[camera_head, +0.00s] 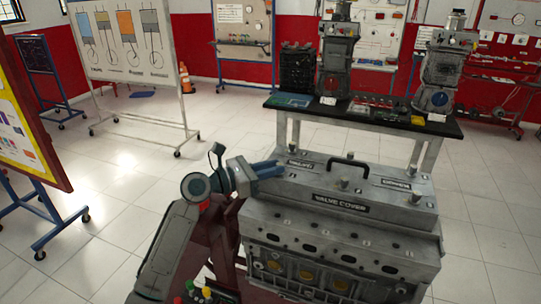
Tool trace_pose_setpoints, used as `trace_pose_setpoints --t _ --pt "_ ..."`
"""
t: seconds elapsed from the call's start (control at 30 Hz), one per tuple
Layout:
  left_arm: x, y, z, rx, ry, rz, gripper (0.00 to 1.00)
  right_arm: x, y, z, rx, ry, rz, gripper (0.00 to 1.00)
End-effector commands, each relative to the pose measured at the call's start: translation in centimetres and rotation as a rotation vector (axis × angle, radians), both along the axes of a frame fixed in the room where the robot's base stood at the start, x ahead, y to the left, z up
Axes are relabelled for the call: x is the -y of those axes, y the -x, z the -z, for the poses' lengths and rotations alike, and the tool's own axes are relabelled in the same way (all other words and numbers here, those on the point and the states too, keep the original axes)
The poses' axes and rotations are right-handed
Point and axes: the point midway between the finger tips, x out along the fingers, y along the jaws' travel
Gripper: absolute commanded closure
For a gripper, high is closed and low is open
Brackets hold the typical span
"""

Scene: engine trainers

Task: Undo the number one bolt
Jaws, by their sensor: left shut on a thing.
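The grey engine block (330,243) stands in front of me with the silver valve cover (385,195) on top, lettered "VALVE COVER". The cover has a black handle (348,160) and several bolts along its edges, among them a front middle bolt (342,184) and a back left bolt (293,148). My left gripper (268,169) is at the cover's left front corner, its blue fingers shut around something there. The fingers hide it; by its place it looks like the corner bolt. I cannot read its number. My right gripper is out of view.
A black-topped table (385,117) with two engine models stands behind the engine. A whiteboard on wheels (135,45) and a yellow-framed board (30,110) stand to the left. Coloured buttons (200,291) show below my left arm.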

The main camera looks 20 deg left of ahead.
Motion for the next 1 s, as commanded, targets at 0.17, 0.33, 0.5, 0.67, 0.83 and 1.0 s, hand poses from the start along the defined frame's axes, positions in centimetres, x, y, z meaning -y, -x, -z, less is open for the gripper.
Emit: trace_pose_setpoints --t 0.17,0.33,0.5,0.67,0.83,1.0 --pt "0.4 0.3 -1.1 -0.007 0.003 -0.120 1.00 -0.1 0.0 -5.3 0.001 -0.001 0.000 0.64" --pt "0.6 0.5 -0.8 -0.004 0.003 -0.240 1.00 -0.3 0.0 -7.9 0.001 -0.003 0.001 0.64" --pt "0.9 0.6 -0.4 -0.001 0.003 -0.362 1.00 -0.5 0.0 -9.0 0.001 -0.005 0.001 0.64" --pt "1.1 0.6 -0.2 0.001 0.005 -0.469 1.00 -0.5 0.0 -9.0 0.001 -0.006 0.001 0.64" --pt "1.3 0.7 -0.1 0.001 0.004 -0.559 1.00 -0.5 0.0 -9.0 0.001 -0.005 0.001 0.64" --pt "1.4 0.7 -0.1 0.001 0.003 -0.621 1.00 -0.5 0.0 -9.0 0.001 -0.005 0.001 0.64"
